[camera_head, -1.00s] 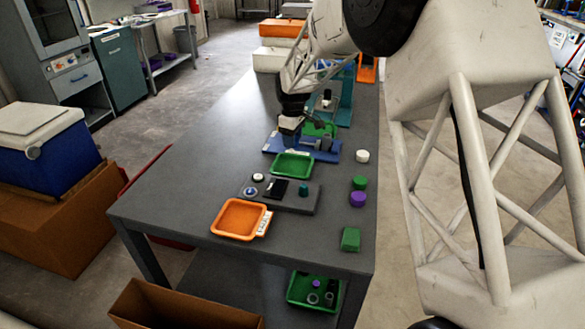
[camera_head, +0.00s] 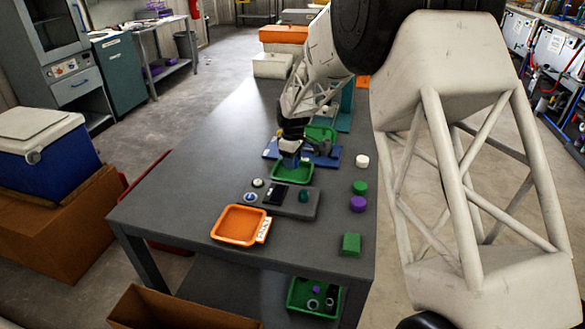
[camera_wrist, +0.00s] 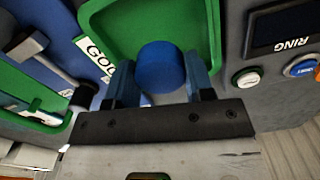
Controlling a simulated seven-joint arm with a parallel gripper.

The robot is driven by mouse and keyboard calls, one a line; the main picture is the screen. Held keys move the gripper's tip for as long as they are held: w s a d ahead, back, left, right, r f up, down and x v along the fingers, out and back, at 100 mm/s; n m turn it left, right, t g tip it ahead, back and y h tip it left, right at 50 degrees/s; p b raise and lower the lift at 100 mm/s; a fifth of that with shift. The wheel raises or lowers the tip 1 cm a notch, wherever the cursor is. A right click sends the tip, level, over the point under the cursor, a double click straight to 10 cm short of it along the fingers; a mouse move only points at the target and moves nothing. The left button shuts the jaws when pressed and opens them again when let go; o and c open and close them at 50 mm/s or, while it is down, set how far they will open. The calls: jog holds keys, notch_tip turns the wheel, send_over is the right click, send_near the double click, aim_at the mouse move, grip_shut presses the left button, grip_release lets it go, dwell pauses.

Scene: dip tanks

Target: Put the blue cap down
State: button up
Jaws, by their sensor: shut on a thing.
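In the wrist view, the blue cap (camera_wrist: 160,66) is gripped between the two fingers of my gripper (camera_wrist: 162,78). Its round blue face shows. A green tray (camera_wrist: 96,12) lies beneath and behind it. In the head view, my gripper (camera_head: 290,162) is right over the small green tray (camera_head: 292,180) on the grey table. The cap itself cannot be made out there, and the gap between cap and tray floor is hard to judge.
A grey control panel (camera_head: 285,207) with buttons and a display stands in front of the green tray, then an orange tray (camera_head: 217,240). White (camera_head: 362,161), green (camera_head: 360,188) and purple (camera_head: 358,204) caps and a green block (camera_head: 351,244) line the right edge. The table's left is clear.

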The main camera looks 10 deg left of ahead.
aim_at(293, 174)
jog(key=shift+f, duration=1.75)
jog(key=shift+f, duration=0.15)
jog(key=o, duration=0.9)
notch_tip(293, 174, up, 12)
jog(key=shift+r, duration=0.2)
